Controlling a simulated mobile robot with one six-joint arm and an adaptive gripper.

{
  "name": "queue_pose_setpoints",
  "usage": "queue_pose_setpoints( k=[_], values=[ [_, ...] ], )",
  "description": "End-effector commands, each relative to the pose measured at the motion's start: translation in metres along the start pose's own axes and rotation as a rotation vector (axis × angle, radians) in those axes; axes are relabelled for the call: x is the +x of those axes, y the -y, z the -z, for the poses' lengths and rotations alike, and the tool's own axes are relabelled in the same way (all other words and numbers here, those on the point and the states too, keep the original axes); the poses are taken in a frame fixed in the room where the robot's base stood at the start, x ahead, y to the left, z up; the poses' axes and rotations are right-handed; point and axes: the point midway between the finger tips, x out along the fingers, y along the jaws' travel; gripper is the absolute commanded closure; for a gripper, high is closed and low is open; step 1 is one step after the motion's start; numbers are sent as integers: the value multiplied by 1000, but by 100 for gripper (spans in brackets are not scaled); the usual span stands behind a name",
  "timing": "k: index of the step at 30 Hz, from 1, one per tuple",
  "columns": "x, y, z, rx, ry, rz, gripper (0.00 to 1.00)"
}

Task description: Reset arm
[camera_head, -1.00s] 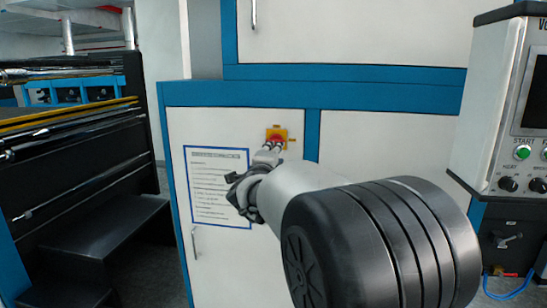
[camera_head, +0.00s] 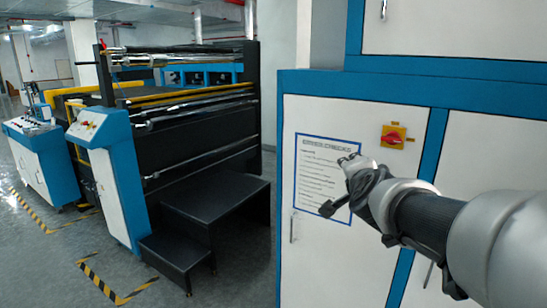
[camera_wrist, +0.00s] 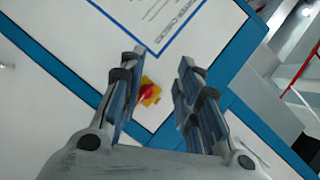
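My gripper (camera_head: 343,160) is raised in front of the white cabinet door, over the posted sheet and left of the red switch in the head view. In the wrist view my gripper (camera_wrist: 163,57) has its two fingers apart with nothing held between them. The red rotary switch on its yellow plate (camera_head: 394,137) is on the cabinet front, clear of the fingers. The switch also shows in the wrist view (camera_wrist: 150,91), beyond the gap between the fingers and partly hidden by the left one.
A blue-framed white cabinet (camera_head: 350,88) fills the right side. A blue-bordered checklist sheet (camera_head: 315,165) is on its door. Black steps (camera_head: 215,205) stand before the large roller machine (camera_head: 200,125) at left. Control consoles (camera_head: 105,165) stand farther left, with open floor around striped markings.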

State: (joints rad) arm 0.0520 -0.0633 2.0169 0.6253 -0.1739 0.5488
Motion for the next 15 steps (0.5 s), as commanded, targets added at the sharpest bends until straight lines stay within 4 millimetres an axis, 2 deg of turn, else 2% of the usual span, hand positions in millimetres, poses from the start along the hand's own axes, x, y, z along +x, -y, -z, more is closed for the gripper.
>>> queue_pose_setpoints(
  k=[1,3,6,10,12,15],
  values=[
    [-31,-8,-22,-118,97,-26,69],
    [-70,-32,-52,-291,231,-76,69],
    [-126,-74,-84,-520,402,-146,69],
    [-197,-137,-107,-786,597,-239,69],
    [-231,-170,-112,-904,686,-288,69],
    [-268,-207,-113,-1033,785,-348,69]
  ],
)
